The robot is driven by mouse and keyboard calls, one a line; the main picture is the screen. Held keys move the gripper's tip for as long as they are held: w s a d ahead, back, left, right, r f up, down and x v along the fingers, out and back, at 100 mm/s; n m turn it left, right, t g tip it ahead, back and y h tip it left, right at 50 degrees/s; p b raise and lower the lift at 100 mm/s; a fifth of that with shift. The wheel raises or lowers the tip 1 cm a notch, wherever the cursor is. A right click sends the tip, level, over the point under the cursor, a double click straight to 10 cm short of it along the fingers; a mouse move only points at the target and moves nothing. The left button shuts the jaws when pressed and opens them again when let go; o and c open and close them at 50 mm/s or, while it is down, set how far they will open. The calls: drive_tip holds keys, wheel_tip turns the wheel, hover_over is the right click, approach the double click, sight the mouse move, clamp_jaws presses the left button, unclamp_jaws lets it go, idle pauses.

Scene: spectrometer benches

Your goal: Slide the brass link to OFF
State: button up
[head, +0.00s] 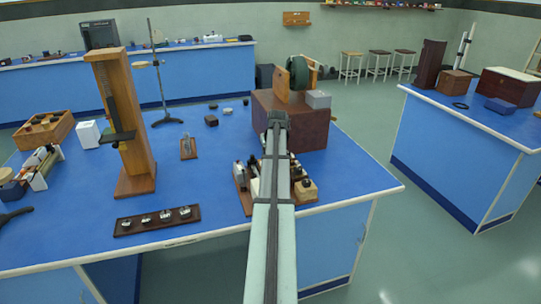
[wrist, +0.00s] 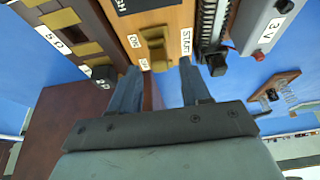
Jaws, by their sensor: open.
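The brass link (wrist: 153,48) is a small blocky brass piece on a tan wooden panel (wrist: 172,17) in the wrist view. A white label reading START (wrist: 186,41) is to its right, and small tilted labels stand at its left and lower left, the lower one hard to read. My gripper (wrist: 163,76) is open, its two blue-grey fingers apart just short of the link, with nothing between them. In the head view my gripper (head: 278,119) is at the front of a dark wooden box (head: 313,130); the link cannot be made out there.
In the wrist view, dark wood with brass blocks (wrist: 62,18) lies left of the panel; a dark coil (wrist: 208,25) and a grey box marked 3V (wrist: 262,25) lie right. In the head view, a tall wooden stand (head: 128,125) and a dark rack (head: 157,221) are left.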

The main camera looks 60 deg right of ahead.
drive_tip(key=shift+w+d+f, duration=0.2)
drive_tip(key=shift+f, duration=0.4)
clamp_jaws()
idle(0.4)
